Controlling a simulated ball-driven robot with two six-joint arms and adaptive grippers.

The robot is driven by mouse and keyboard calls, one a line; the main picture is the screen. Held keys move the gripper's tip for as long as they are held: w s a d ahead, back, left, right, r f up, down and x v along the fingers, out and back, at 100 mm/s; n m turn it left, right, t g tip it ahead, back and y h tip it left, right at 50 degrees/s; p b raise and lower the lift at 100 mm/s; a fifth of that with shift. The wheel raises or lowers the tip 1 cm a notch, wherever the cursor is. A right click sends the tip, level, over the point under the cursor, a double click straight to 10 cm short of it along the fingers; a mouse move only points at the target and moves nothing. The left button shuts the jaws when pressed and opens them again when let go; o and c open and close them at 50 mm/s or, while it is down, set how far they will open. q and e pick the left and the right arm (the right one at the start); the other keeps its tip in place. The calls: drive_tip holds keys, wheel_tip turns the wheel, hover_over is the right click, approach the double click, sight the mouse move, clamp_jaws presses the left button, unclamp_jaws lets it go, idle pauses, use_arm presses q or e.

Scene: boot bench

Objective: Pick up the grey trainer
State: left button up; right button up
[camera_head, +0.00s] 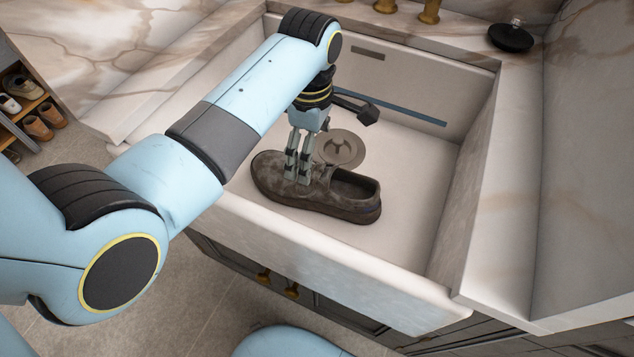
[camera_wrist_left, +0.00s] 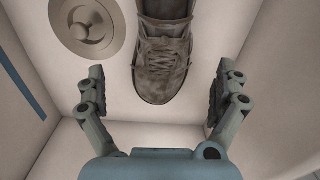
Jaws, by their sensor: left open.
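A worn grey-brown trainer (camera_head: 340,203) with a dark sole lies upright on the floor of the white sink, its toe to the left and its opening to the right. In the left wrist view its laces and toe (camera_wrist_left: 162,60) point down between the fingers. My left gripper (camera_head: 298,180) reaches down over the toe end. In the left wrist view the left gripper (camera_wrist_left: 155,95) is open, with a finger on each side of the toe and a gap on both sides. The fingers partly hide the shoe in the head view. My right gripper is not in view.
The sink (camera_head: 410,297) has raised walls around the shoe. A round drain (camera_head: 341,147) lies behind the shoe. A blue strip (camera_head: 420,114) runs along the back wall. A black round object (camera_head: 511,38) stands on the counter. Shoes sit on a shelf (camera_head: 30,105) at far left.

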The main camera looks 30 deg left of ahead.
sight(314, 180)
use_arm(q)
wheel_tip(314, 180, down, 4)
drive_tip(key=shift+s+r+b, duration=0.15)
drive_tip(key=shift+b, duration=0.25)
wheel_tip(314, 180, down, 6)
drive_tip(key=shift+s+d+r+b, duration=0.1)
drive_tip(key=shift+s+r+b, duration=0.1)
drive_tip(key=shift+b, duration=0.7)
drive_tip(key=shift+r, duration=0.1)
drive_tip(key=c, duration=1.5)
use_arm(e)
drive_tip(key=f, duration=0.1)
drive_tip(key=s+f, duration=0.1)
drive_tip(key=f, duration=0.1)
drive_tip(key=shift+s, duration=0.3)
